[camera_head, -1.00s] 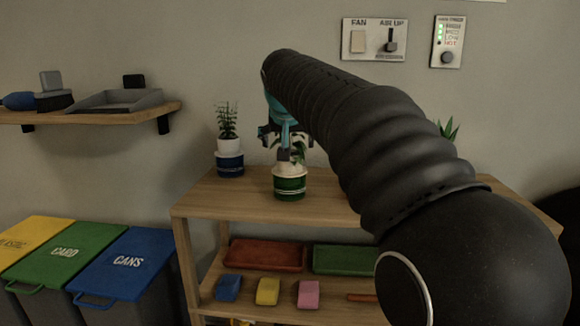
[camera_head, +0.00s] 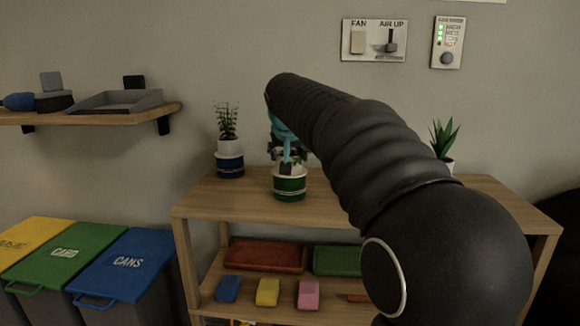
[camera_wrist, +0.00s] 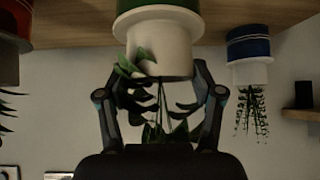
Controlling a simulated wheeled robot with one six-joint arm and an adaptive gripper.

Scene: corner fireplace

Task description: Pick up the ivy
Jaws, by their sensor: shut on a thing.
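The ivy (camera_wrist: 143,62), a plant with dark green leaves in a white pot (camera_wrist: 165,38), sits in a green outer pot (camera_head: 290,186) on the wooden shelf top. My gripper (camera_head: 288,157) is low over it, with its fingers around the upper part of the white pot. In the wrist view, which is upside down, the two fingers of my gripper (camera_wrist: 160,72) are on either side of the white pot, with leaves between them. The gripper is shut on the ivy. In the head view my gripper hides most of the leaves.
A plant in a blue-banded pot (camera_head: 230,164) stands close on the left. A spiky plant (camera_head: 445,139) stands at the right, partly behind my arm. The shelf top (camera_head: 236,200) is clear in front. A wall shelf (camera_head: 100,117) is at the left.

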